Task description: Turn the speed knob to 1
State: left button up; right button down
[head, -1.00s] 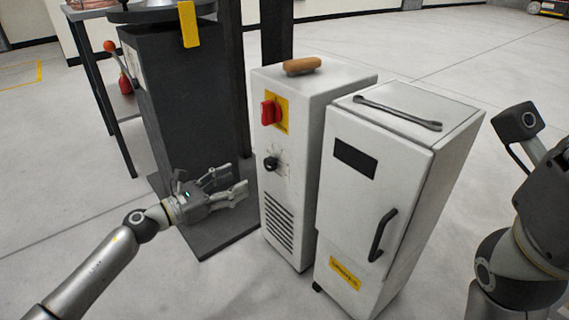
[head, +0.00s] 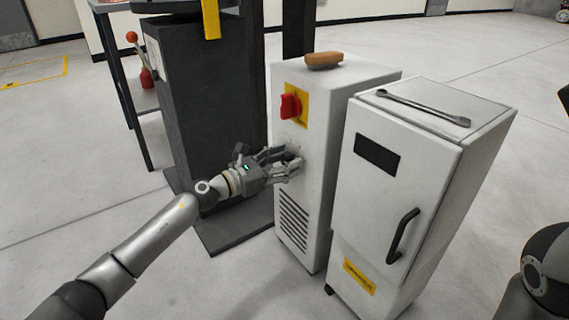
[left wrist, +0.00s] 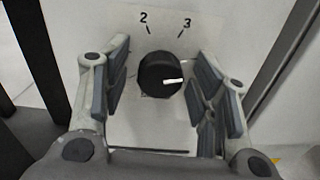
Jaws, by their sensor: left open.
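The speed knob (left wrist: 160,75) is a round black knob on a pale dial plate, with a white pointer mark aimed to the right in the left wrist view. The numbers 2 and 3 show above it; the other markings are hidden or unclear. My left gripper (head: 288,163) is open at the front of the white cabinet (head: 312,205). Its fingers stand on both sides of the knob, with a gap visible on each side. In the head view the fingers partly cover the knob. My right gripper is out of view.
A red rotary switch (head: 290,106) on a yellow plate sits above the knob. A second white cabinet (head: 375,215) with a black handle (head: 403,235) stands to the right. A dark pedestal (head: 205,110) stands behind and left of my left gripper.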

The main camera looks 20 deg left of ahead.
pick_arm(q)
jog(key=shift+w, duration=0.1)
jog(key=c, duration=1)
